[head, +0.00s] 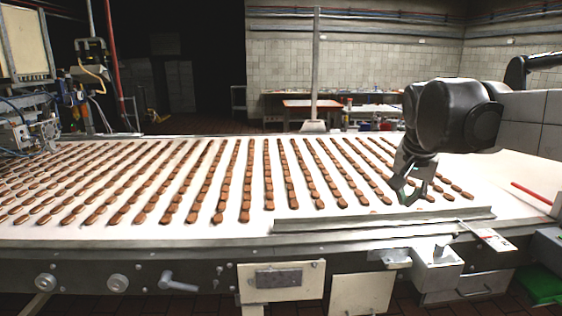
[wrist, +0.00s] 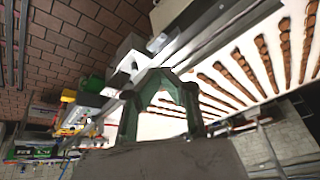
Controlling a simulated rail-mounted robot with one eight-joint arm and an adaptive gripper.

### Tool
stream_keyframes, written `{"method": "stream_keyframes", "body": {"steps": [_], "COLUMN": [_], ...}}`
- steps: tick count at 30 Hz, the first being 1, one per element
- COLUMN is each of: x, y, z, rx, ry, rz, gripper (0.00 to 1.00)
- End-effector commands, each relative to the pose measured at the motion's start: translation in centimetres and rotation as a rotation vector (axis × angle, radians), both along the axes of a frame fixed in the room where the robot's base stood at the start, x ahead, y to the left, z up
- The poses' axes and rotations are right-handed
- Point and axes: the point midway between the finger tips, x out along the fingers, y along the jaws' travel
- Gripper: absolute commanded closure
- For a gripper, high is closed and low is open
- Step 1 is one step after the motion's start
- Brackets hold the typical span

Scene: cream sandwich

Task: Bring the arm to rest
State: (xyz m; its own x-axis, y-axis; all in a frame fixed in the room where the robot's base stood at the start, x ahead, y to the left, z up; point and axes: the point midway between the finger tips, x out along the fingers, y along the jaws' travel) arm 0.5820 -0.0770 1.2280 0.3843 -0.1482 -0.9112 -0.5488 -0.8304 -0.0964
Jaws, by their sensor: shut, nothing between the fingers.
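My gripper (head: 406,192) hangs from the black-covered end of my arm at the right of the head view, just above the right part of the white conveyor belt (head: 350,217). Its fingers point down and are shut on nothing. In the wrist view the gripper's fingers (wrist: 160,78) come together at the tips in front of the belt's edge. Rows of brown cream sandwiches (head: 268,170) lie on the belt, and some lie behind and beside the gripper. The view is tilted in the wrist camera.
A metal rail (head: 380,219) runs along the belt's near edge below the gripper. A red stick (head: 532,193) lies at the belt's right end. A green bin (head: 541,284) stands low at the right. Machinery with cables (head: 28,120) stands at the left.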

Motion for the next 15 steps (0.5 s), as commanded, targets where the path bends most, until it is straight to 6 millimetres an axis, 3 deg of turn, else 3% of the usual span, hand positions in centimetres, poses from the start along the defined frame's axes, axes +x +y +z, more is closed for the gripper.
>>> {"method": "stream_keyframes", "body": {"steps": [1,8,15], "x": [-1.6,-8.1,-14.6], "y": [0.7,3.3,5.5], "z": [-0.5,-3.2,-7.3], "rx": [-0.005,-0.040,-0.086], "ry": [-0.009,-0.054,-0.105], "rz": [0.035,0.205,0.376], "gripper": [1.00,1.00,1.00]}}
